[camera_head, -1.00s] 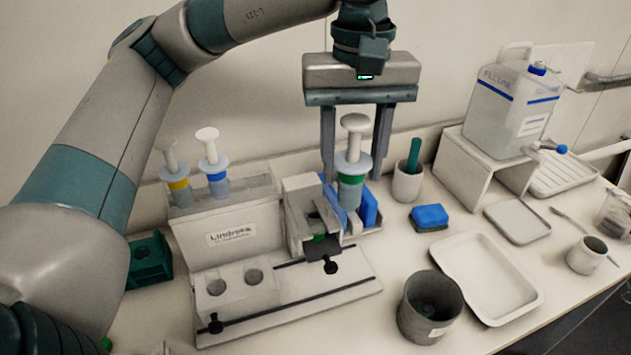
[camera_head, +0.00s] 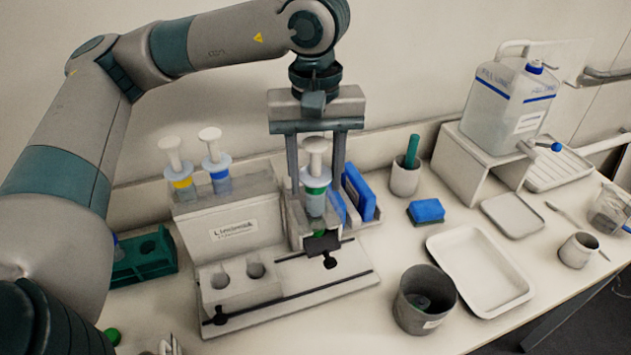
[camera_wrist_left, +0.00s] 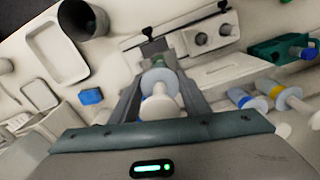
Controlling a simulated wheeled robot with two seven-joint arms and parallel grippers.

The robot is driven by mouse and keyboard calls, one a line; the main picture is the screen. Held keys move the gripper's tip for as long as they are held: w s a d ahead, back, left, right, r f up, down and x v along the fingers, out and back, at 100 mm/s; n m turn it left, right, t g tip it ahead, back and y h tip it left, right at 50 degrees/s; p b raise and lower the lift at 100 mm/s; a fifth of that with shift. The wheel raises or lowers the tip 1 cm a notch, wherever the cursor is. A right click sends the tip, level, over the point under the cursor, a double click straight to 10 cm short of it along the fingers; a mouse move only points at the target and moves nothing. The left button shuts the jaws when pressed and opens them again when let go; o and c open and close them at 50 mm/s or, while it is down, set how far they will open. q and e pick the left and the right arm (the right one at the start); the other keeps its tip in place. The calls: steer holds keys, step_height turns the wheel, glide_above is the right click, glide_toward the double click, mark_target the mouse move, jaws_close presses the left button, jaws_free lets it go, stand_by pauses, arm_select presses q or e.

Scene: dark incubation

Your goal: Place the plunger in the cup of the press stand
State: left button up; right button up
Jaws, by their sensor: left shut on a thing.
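The plunger (camera_head: 316,182) is a clear barrel with a green band, a pale blue flange and a white knob. My left gripper (camera_head: 316,190) is shut on it and holds it upright over the rear right of the white press stand (camera_head: 340,290). In the left wrist view the plunger's white knob (camera_wrist_left: 158,107) shows between the fingers. The plunger's lower end is close to the stand's grey block (camera_head: 297,226), behind a black clamp (camera_head: 322,244). The cup itself is hidden, and I cannot tell whether the plunger touches it. My right gripper is not in view.
Yellow-banded (camera_head: 180,178) and blue-banded (camera_head: 216,168) plungers stand in a white rack (camera_head: 225,220) at the left. Blue blocks (camera_head: 360,195) stand close on the right. A grey cup (camera_head: 422,300), a white tray (camera_head: 480,275) and a blue sponge (camera_head: 427,211) lie further right.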

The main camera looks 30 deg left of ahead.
arm_select(q)
steer(key=shift+f+p, duration=0.4)
steer(key=shift+f, duration=0.8)
steer(key=shift+f+b, duration=0.25)
steer(key=shift+b, duration=0.05)
steer(key=o, duration=1)
steer(key=shift+o, duration=0.2)
steer(key=shift+r, duration=0.15)
